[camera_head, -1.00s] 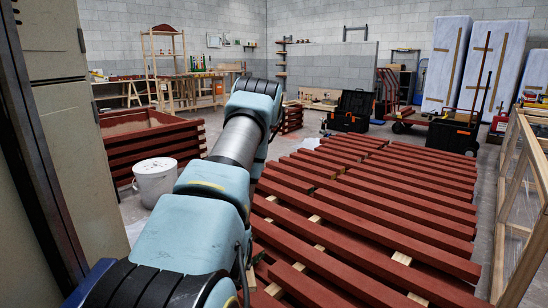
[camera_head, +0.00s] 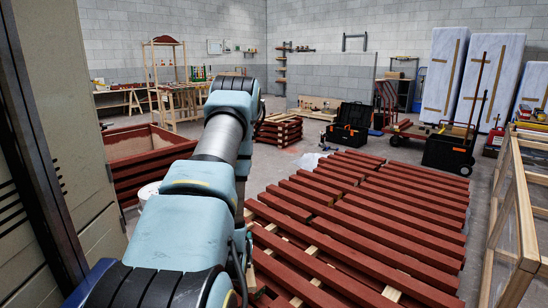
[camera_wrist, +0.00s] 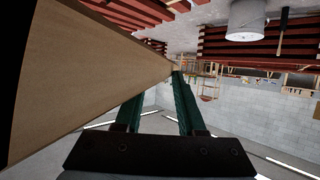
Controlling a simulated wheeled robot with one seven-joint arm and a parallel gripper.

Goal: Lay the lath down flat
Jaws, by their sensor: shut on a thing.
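My gripper (camera_wrist: 162,88) shows in the wrist view with two dark green fingers. It is shut on a pale wooden lath (camera_wrist: 85,75), which fills the left of that view and narrows toward the fingertips. The left finger is partly hidden behind the lath. The lath's far end and its full length cannot be seen. In the head view my arm reaches forward, and its own bulk hides the gripper and the lath.
Red battens (camera_head: 350,220) lie in rows over pale cross-pieces right of my arm. A red slatted crate (camera_head: 150,160) and a white bucket (camera_head: 148,192) stand left. A wooden frame (camera_head: 520,210) stands right. Black toolboxes (camera_head: 350,125) and wrapped panels (camera_head: 490,80) are behind. Grey floor shows between.

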